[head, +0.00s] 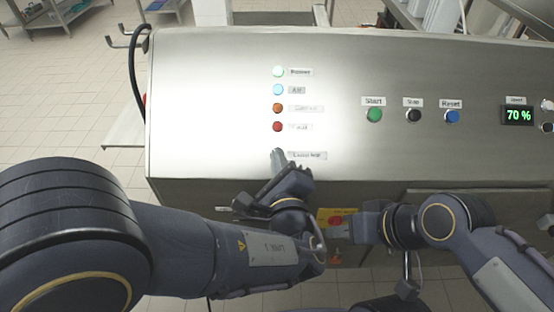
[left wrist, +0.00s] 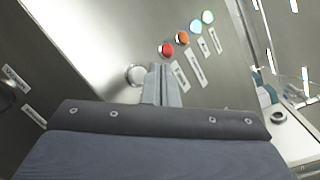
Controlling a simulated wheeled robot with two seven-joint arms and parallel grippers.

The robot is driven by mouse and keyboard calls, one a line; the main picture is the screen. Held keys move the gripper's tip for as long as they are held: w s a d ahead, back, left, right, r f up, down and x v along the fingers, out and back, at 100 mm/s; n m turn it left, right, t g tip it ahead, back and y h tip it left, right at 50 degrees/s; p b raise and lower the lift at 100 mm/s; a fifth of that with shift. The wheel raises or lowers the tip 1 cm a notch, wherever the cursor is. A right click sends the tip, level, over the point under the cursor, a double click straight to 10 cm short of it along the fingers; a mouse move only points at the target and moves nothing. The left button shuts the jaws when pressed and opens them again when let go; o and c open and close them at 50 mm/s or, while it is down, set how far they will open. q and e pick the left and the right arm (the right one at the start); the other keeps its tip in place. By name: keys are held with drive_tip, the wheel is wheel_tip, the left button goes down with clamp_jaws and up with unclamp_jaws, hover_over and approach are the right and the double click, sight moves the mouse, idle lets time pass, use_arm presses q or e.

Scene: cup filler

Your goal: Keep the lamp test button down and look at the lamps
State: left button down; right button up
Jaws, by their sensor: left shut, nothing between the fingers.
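The lamp column on the steel panel has a white-green lamp (head: 278,71), a blue lamp (head: 278,90), an orange lamp (head: 278,108) and a red lamp (head: 278,127). In the head view the upper two look bright and the lower two darker. The lamp test label (head: 307,155) is below them. My left gripper (head: 278,155) is shut and empty, its tips at the button's place, hiding it there. In the left wrist view the pale round button (left wrist: 135,75) shows beside the fingertips (left wrist: 156,72). I cannot tell whether it is pressed. My right gripper (head: 350,229) is below the panel's front edge.
Start (head: 374,115), stop (head: 413,116) and reset (head: 452,117) buttons and a 70 % display (head: 518,115) are to the right. A yellow plate (head: 323,216) is on the front below, beside my right gripper. A black cable (head: 133,75) hangs at the left.

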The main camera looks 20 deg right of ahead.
use_arm(q)
drive_tip(key=shift+w+d+f+b, duration=0.1)
drive_tip(key=shift+w+f+b, duration=0.25)
drive_tip(key=shift+w+f, duration=0.2)
idle(1.7)
drive_tip(key=shift+w+d+f+b, duration=0.1)
drive_tip(key=shift+w+f+b, duration=0.2)
drive_tip(key=shift+b, duration=0.4)
drive_tip(key=shift+w+f+b, duration=0.25)
drive_tip(key=shift+f+b, duration=0.1)
drive_tip(key=shift+b, duration=0.25)
idle(0.5)
idle(0.4)
drive_tip(key=shift+s+r, duration=0.6)
drive_tip(key=shift+r, duration=0.05)
